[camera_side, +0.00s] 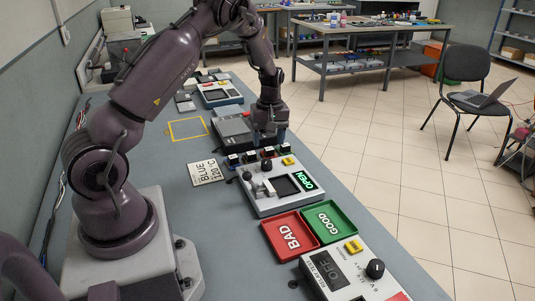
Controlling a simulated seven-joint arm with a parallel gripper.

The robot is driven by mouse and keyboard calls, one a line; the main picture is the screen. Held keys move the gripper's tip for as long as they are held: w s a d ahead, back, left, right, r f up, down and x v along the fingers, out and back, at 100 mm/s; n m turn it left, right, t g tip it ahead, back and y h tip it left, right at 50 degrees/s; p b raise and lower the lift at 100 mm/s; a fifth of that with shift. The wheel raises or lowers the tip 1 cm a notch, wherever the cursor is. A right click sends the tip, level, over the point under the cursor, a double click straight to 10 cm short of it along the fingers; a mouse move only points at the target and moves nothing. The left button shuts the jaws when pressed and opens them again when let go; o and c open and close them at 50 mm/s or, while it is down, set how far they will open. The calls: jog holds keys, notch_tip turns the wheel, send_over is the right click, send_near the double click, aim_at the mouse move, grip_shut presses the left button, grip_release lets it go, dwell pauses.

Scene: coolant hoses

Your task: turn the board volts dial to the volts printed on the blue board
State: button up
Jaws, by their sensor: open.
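A grey box (352,277) at the front right has a dark display reading OFF and a black round dial (375,268) with small volt markings below it. The dial's exact pointing is too small to tell. No board with readable printed volts shows; a white card (206,172) on the bench reads BLUE with a number below it. My gripper (268,140) points down over the middle of the bench, well behind the dial and apart from it. It is open, just behind a row of several small coloured-base blocks (250,157); its fingertips are partly hard to make out.
A light grey station (270,205) with a green OPEN display stands between my gripper and the dial box. A red BAD tray (283,247) and a green GOOD tray (345,228) lie between them. A yellow outlined square (172,122) marks bare bench at the left.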

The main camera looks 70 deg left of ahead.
notch_tip(320, 180, up, 5)
jog(key=shift+w+r, duration=0.1)
dwell(0.4)
jog(key=s+d+r+m+t, duration=0.3)
jog(key=s+d+r+m, duration=0.5)
jog(key=d, duration=0.4)
jog(key=s+d+r+m+t, duration=0.3)
jog(key=s+d+r+m, duration=0.5)
jog(key=d, duration=0.5)
jog(key=v, duration=0.3)
jog(key=shift+s, duration=0.2)
